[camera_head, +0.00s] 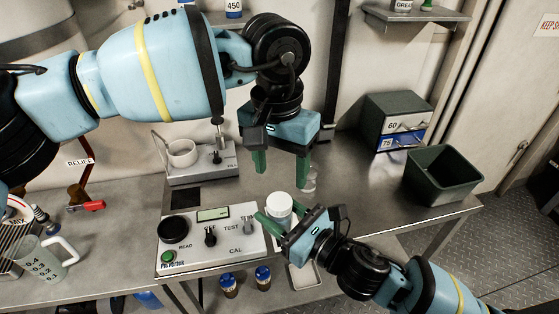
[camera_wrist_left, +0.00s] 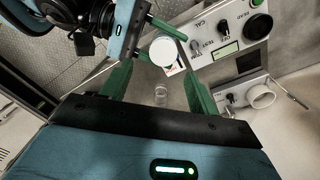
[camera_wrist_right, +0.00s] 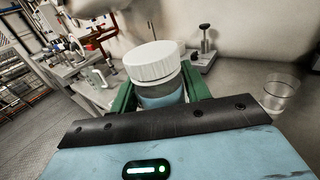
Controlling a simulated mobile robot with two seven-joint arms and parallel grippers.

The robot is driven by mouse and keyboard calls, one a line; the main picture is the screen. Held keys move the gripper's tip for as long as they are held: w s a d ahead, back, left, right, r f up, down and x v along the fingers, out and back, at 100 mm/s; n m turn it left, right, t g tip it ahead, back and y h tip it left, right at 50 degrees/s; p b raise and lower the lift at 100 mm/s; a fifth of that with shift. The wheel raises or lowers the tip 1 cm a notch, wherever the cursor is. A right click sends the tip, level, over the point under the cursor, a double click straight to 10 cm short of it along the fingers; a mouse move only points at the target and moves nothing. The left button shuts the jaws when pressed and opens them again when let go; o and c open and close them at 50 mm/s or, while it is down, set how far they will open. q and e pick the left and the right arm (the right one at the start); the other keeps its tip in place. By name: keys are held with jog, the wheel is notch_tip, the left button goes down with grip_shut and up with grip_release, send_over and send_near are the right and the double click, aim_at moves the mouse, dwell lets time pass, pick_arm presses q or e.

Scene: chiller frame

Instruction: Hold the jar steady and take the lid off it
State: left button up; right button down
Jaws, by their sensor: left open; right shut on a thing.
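The jar (camera_wrist_right: 163,96) has a white ribbed lid (camera_wrist_right: 152,62) seated on top and stands upright. My right gripper (camera_head: 292,220) is shut around the jar body below the lid; its green fingers sit on both sides in the right wrist view. In the head view mostly the white lid (camera_head: 279,204) shows, and the body is largely hidden. My left gripper (camera_head: 281,170) is open and empty, with green fingers pointing down, above and behind the jar. In the left wrist view the lid (camera_wrist_left: 163,51) lies beyond the open fingers, apart from them.
A clear glass (camera_head: 309,180) stands just behind the jar. A control box (camera_head: 210,236) with knobs is left of it, and a device with a white cup (camera_head: 183,153) is behind that. A dark open bin (camera_head: 444,176) and drawers (camera_head: 394,122) are at the right.

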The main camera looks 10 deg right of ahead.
aim_at(279, 201)
pick_arm(q)
jog(key=shift+w+r+m, duration=0.15)
jog(key=shift+r+m, duration=0.05)
jog(key=shift+m, duration=0.1)
jog(key=shift+f, duration=4.05)
